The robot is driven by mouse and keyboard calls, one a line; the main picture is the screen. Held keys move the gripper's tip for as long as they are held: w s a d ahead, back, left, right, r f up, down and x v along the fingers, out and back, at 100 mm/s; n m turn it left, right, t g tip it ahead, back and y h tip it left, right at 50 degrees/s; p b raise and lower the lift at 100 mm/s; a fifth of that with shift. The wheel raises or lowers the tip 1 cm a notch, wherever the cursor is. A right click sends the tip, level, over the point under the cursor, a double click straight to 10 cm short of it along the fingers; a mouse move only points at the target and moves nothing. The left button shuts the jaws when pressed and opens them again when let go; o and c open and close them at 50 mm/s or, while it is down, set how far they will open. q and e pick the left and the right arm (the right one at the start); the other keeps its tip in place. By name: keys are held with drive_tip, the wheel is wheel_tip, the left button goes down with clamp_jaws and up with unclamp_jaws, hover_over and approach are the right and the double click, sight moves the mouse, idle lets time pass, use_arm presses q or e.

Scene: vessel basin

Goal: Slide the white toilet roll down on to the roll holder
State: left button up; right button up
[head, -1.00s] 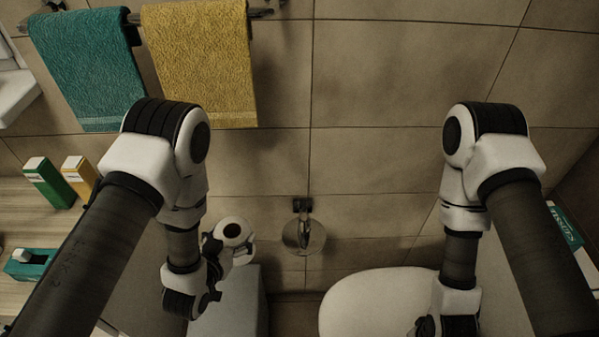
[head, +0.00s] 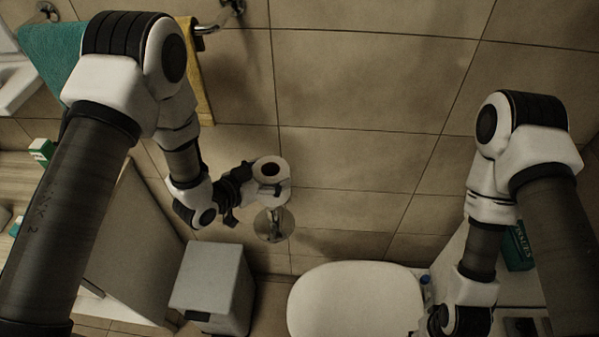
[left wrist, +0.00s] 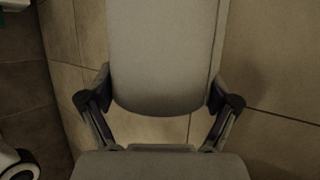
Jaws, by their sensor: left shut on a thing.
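The white toilet roll (head: 270,169) is held upright with its dark centre hole facing up in the head view. My left gripper (head: 250,182) is shut on it from the left side. In the left wrist view the roll (left wrist: 165,60) fills the space between the two fingers (left wrist: 160,108). The roll holder (head: 273,224), a round metal plate with a post, shows just below the roll by the wall.
A white toilet lid (head: 355,300) is at the lower middle. A grey bin (head: 212,280) stands left of it. A towel rail (head: 232,15) with teal and yellow towels is at the upper left. The tiled wall right of the roll is clear.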

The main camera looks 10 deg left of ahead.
use_arm(q)
drive_tip(key=shift+d+f, duration=0.15)
drive_tip(key=shift+s+a+f+b, duration=0.1)
drive_tip(key=shift+a+f+b, duration=0.8)
drive_tip(key=shift+f, duration=0.2)
drive_tip(key=shift+d+f+b, duration=0.2)
drive_tip(key=shift+f+b, duration=0.15)
drive_tip(key=shift+f, duration=0.1)
drive_tip(key=shift+d+f+b, duration=0.2)
drive_tip(key=shift+f+b, duration=0.1)
drive_tip(key=shift+f, duration=0.15)
drive_tip(key=shift+d+f, duration=0.2)
drive_tip(key=shift+f, duration=0.15)
drive_tip(key=shift+a, duration=0.3)
use_arm(e)
drive_tip(key=f, duration=0.3)
drive_tip(key=shift+a, duration=0.3)
use_arm(q)
drive_tip(key=shift+d, duration=0.15)
use_arm(e)
drive_tip(key=shift+d+f, duration=0.1)
